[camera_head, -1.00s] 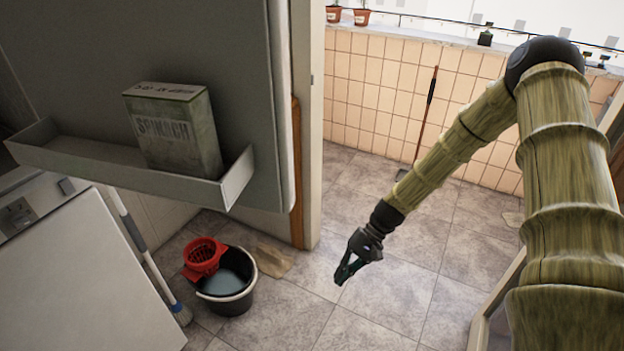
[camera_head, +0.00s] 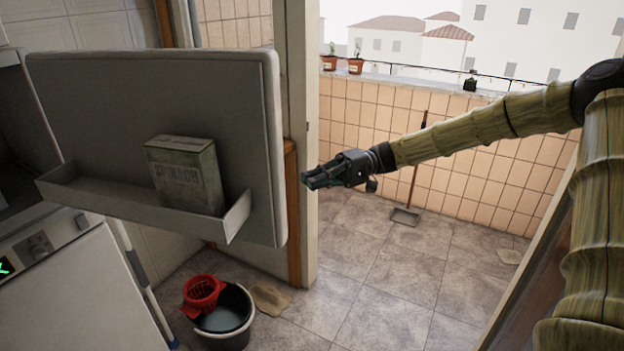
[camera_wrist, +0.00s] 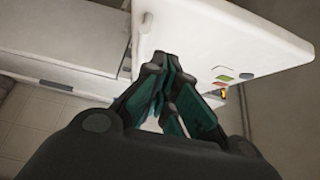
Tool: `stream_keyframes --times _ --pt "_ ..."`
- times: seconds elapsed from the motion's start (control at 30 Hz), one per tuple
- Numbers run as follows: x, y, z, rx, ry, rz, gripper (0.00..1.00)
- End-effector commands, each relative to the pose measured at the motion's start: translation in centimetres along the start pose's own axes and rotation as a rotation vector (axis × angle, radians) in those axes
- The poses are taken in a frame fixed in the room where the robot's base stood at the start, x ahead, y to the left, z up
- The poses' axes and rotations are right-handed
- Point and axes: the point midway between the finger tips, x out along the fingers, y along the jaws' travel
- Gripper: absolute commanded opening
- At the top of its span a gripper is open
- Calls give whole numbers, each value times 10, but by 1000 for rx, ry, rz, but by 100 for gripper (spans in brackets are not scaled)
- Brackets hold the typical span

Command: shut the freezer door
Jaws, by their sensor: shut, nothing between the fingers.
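The freezer door (camera_head: 150,95) stands open at the left of the head view, its grey inner side facing me. Its shelf (camera_head: 105,200) holds a box of spinach (camera_head: 187,176). In the wrist view the door's white outer face (camera_wrist: 220,30) shows, with several small coloured magnets on it. My gripper (camera_head: 308,181) is shut and empty, just right of the door's free edge, with a small gap between them in the head view. In the wrist view the fingertips (camera_wrist: 165,75) overlap the door's outer face; I cannot tell contact. The freezer's opening is mostly cut off at the left.
A white appliance (camera_head: 80,300) stands below the door at the left. A black bucket with a red wringer (camera_head: 203,294) and a mop stand on the floor beside it. A door frame (camera_head: 297,120) is behind my gripper. The tiled balcony floor (camera_head: 390,280) is largely clear.

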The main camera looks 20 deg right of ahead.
Motion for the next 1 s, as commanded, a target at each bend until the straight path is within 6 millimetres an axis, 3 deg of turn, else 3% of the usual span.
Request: stream_keyframes --times 0.47,0.7,1.0 --pt "80 -2 1 5 -4 4 0" --pt "99 -2 22 3 -3 3 0" --pt "105 1 28 2 -1 3 0"
